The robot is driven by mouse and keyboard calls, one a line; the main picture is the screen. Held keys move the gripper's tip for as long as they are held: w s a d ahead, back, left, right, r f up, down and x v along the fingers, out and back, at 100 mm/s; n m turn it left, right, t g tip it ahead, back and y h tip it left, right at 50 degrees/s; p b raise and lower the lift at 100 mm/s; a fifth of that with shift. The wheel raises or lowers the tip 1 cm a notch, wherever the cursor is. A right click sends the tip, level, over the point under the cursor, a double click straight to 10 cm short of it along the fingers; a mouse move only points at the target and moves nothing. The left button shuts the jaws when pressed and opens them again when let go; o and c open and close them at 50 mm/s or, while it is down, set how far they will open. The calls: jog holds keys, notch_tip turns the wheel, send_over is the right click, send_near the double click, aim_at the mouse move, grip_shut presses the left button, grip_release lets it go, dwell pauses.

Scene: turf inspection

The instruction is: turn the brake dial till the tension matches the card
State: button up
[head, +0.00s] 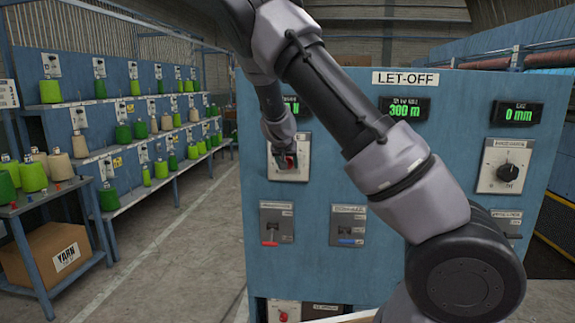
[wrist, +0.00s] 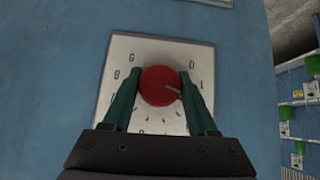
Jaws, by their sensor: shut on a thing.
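The knob's light pointer mark points right and slightly down in the wrist view. In the head view the red dial (head: 290,161) shows at the upper left of the LET-OFF panel, partly behind my gripper. The left display (head: 291,107) above it is mostly hidden by my arm, so its reading cannot be read. No card can be made out.
The LET-OFF panel (head: 262,205) also carries a 300 m display (head: 403,108), a 0 mm display (head: 516,114), a black dial (head: 507,172), and red (head: 270,243) and blue (head: 350,242) levers. Yarn shelves (head: 95,101) stand left. The floor (head: 180,245) between is clear.

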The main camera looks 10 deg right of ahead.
jog(key=shift+f, duration=0.1)
jog(key=o, duration=1.4)
jog(key=v, duration=1.1)
jog(key=shift+f, duration=0.1)
